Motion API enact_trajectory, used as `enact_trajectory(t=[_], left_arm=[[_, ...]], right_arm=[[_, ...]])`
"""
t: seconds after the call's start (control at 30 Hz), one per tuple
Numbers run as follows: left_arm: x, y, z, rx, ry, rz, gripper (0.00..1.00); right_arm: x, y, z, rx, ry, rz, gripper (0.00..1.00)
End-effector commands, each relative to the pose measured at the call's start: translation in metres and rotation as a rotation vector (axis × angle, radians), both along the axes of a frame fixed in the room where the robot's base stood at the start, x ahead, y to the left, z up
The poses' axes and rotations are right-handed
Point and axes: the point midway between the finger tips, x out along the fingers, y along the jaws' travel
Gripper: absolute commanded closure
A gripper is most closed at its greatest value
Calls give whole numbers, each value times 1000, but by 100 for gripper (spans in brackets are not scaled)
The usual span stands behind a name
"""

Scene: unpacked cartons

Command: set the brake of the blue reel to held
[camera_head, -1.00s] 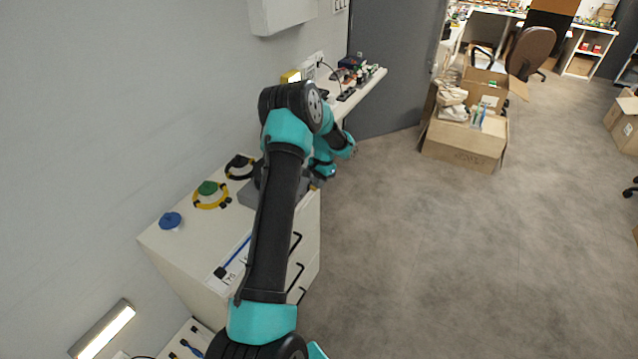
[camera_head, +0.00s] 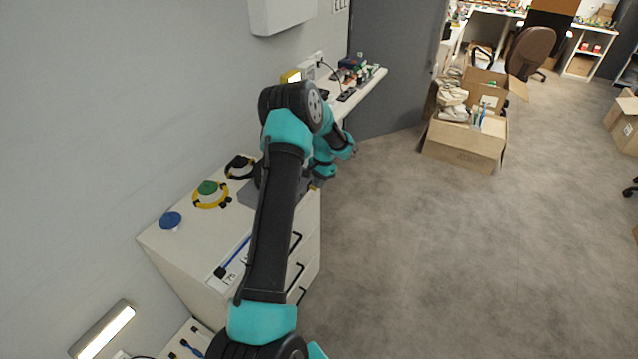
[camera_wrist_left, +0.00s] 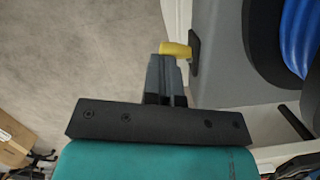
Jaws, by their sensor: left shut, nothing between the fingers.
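In the left wrist view the blue reel (camera_wrist_left: 299,38) shows in part at the upper right, on a grey housing (camera_wrist_left: 222,62). A short yellow lever (camera_wrist_left: 176,49) sticks out from a dark mount on the housing's side. My left gripper (camera_wrist_left: 165,62) is shut and empty, its tips right at the lever; I cannot tell whether they touch it. In the head view the left gripper (camera_head: 318,184) is small, beyond the right edge of the cabinet top. There my arm hides the reel, and only part of the grey housing (camera_head: 249,195) shows. My right gripper is not in view.
On the white cabinet (camera_head: 190,250) stand a blue round knob (camera_head: 171,220), a green knob in a yellow ring (camera_head: 208,188) and a black ringed one (camera_head: 239,166). A shelf with small items lies behind. The floor at right is clear up to the cartons (camera_head: 462,145).

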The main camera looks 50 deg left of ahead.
Motion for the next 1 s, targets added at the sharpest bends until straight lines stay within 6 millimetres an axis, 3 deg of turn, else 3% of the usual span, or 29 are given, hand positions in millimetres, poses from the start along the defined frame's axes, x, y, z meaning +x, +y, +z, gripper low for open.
enact_trajectory(t=[1.0], left_arm=[[3,16,0,0,0,0,100]], right_arm=[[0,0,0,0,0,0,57]])
